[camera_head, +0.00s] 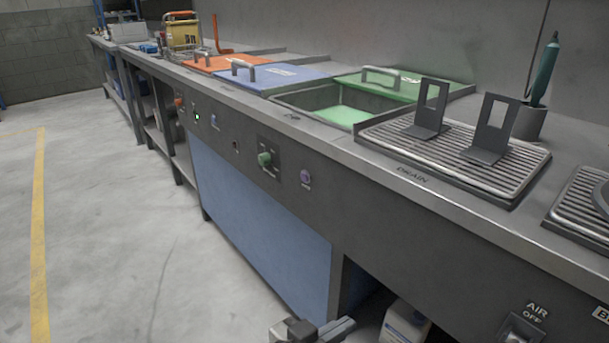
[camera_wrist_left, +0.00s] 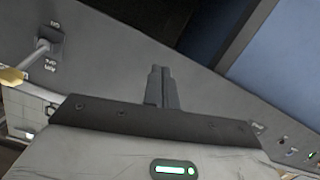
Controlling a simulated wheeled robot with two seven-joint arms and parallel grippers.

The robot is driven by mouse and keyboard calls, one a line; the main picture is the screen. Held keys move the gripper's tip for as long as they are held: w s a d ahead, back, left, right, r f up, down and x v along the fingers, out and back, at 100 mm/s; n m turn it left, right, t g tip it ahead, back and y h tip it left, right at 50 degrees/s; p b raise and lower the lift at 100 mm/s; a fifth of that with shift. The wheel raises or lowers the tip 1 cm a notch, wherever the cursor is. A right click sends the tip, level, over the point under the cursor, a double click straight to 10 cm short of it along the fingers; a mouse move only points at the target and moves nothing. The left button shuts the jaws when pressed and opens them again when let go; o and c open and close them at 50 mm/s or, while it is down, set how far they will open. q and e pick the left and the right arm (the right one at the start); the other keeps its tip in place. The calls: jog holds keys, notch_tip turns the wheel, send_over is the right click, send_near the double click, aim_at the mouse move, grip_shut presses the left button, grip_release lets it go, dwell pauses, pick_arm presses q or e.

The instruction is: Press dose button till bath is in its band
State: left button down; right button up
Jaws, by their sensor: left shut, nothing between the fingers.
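An open bath of pale green liquid (camera_head: 345,115) is sunk in the bench top in the head view, with its green lid (camera_head: 400,88) pushed toward the back. Below it, on the dark front panel, are a green knob (camera_head: 265,159) and a round bluish-purple button (camera_head: 305,177); their labels are too small to read. My left gripper (camera_head: 340,325) shows at the bottom edge of the head view, low in front of the bench and apart from the button. Its fingers (camera_wrist_left: 161,86) are shut and empty in the left wrist view. My right gripper is not in view.
Orange (camera_head: 225,62) and blue (camera_head: 280,76) lids cover baths further left. A ribbed drain rack (camera_head: 455,150) holds two dark brackets. An AIR switch (camera_head: 520,328) is at lower right. A white container (camera_head: 403,325) stands under the bench. The floor at left is clear.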

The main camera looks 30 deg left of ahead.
aim_at(304, 177)
pick_arm(q)
jog(key=w+a+r+n+t+y, duration=0.2)
jog(key=w+a+r+n+y, duration=0.1)
jog(key=a, duration=0.4)
jog(key=w+a+r+n+t+y+p, duration=0.1)
jog(key=w+a+r+n+y, duration=0.3)
jog(key=a+y, duration=0.2)
jog(key=w+a+r+n+t+y, duration=0.2)
jog(key=w+a+r+n+y, duration=0.1)
jog(key=a, duration=0.7)
jog(key=shift+w+a+r+n+t+y, duration=0.25)
jog(key=shift+w+n+y, duration=0.25)
jog(key=shift+n+y, duration=0.4)
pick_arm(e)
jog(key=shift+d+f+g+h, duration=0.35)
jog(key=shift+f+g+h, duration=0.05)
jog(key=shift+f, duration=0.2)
pick_arm(q)
jog(key=shift+w+d, duration=0.1)
